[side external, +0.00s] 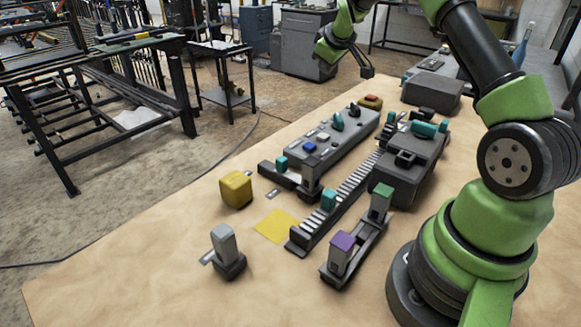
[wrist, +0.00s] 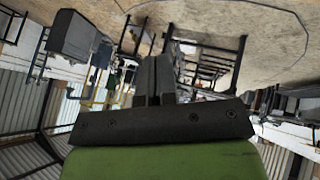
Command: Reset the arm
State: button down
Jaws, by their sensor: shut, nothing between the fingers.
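My arm is raised over the far right of the wooden table (side external: 130,270). My gripper (side external: 367,72) hangs beyond the far end of the devices, clear of them in the picture, with empty jaws. In the wrist view my gripper (wrist: 153,62) shows its two dark fingers side by side and together, with nothing between them. The wrist view looks out at the room, upside down, and shows none of the table's devices clearly.
A yellow cube (side external: 236,190), a yellow square (side external: 277,226), a slatted track (side external: 345,190), a knobbed grey panel (side external: 325,145), a purple-topped post (side external: 342,252) and a small grey post (side external: 225,248) stand on the table. A dark box (side external: 432,93) is at the back. The front left is clear.

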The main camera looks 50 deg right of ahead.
jog(key=s+a+r+m+y, duration=0.1)
jog(key=s+a+r, duration=0.2)
jog(key=a+r, duration=0.25)
jog(key=s+a+r+t+y, duration=0.1)
jog(key=s+a+r, duration=0.25)
jog(key=a, duration=0.35)
jog(key=s+a+r+m+y, duration=0.1)
jog(key=s+a+r, duration=0.1)
jog(key=a+r, duration=0.35)
jog(key=s+a+f+m+y, duration=0.1)
jog(key=s+a, duration=0.5)
jog(key=s, duration=0.3)
jog(key=s+a+f+m+y, duration=0.1)
jog(key=s+a+y, duration=0.1)
jog(key=s+a, duration=0.4)
jog(key=s, duration=0.4)
jog(key=shift+a+f, duration=0.2)
jog(key=shift+f, duration=0.1)
jog(key=shift+s, duration=0.1)
